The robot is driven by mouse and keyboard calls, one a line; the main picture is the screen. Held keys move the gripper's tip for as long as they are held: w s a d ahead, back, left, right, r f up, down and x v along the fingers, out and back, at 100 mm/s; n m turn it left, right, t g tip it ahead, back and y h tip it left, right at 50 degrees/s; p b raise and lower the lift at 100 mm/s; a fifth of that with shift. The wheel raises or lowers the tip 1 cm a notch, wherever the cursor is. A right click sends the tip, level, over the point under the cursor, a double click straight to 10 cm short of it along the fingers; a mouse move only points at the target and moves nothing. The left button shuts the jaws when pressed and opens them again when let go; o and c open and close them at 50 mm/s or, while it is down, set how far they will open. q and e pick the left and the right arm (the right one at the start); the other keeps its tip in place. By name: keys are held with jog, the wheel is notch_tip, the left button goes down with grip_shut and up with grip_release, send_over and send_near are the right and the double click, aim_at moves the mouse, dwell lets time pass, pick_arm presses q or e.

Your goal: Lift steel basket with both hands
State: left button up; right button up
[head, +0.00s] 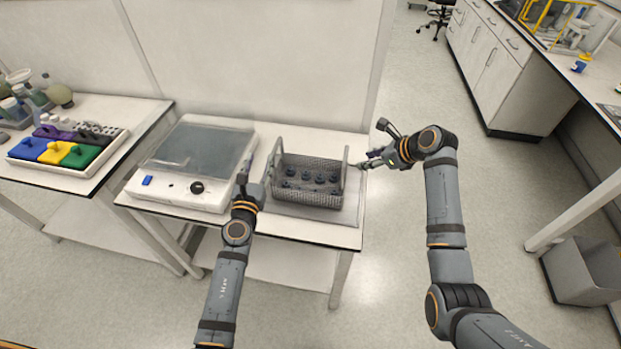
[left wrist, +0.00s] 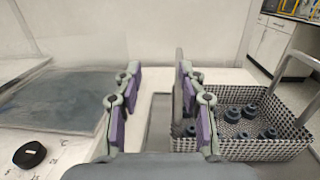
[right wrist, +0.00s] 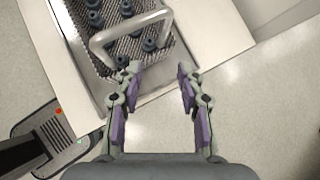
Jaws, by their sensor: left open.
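The steel basket (head: 308,197) is a grey mesh box with an upright handle at each end, standing on a pale plate on the middle table. Several dark blue-grey knobbed parts (head: 305,176) sit inside it. My left gripper (head: 256,188) is at the basket's left end; in the left wrist view its jaws (left wrist: 157,92) are open, with the left handle (left wrist: 179,85) seen edge-on beside the right finger. My right gripper (head: 370,160) is just outside the right end. In the right wrist view its jaws (right wrist: 157,75) are open, and the right handle (right wrist: 132,28) lies beyond the left fingertip. Contact is unclear.
A white device with a grey lid (head: 190,160) and a dark dial stands close left of the basket. A tray of coloured blocks (head: 68,150) is on the left table. A wall stands behind the table; floor is open to the right.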

aim_at(280, 137)
pick_arm(q)
jog(key=shift+w+d+f+m+g+h, duration=0.1)
jog(key=shift+w+d+f+m+h, duration=0.3)
jog(key=shift+w, duration=1.35)
jog(key=shift+w+d+m+g+h, duration=0.15)
jog(key=shift+w+d+m, duration=0.6)
jog(key=shift+w, duration=1)
jog(key=shift+w+d+f+m+g+h, duration=0.1)
jog(key=shift+w+d+f+m+h, duration=0.4)
jog(key=shift+w, duration=1.25)
pick_arm(e)
jog(key=shift+m, duration=0.7)
jog(key=shift+w+a+f, duration=1.4)
jog(key=shift+w+a, duration=0.1)
jog(key=shift+a, duration=0.1)
jog(key=shift+w+a+f, duration=1.35)
jog(key=shift+w+a, duration=0.1)
jog(key=shift+a, duration=0.1)
pick_arm(q)
jog(key=shift+d+r+y, duration=0.2)
jog(key=shift+r+y, duration=0.05)
jog(key=shift+r, duration=0.05)
grip_shut()
pick_arm(e)
grip_shut()
pick_arm(q)
jog(key=shift+r, duration=0.1)
pick_arm(e)
jog(key=shift+r, duration=0.1)
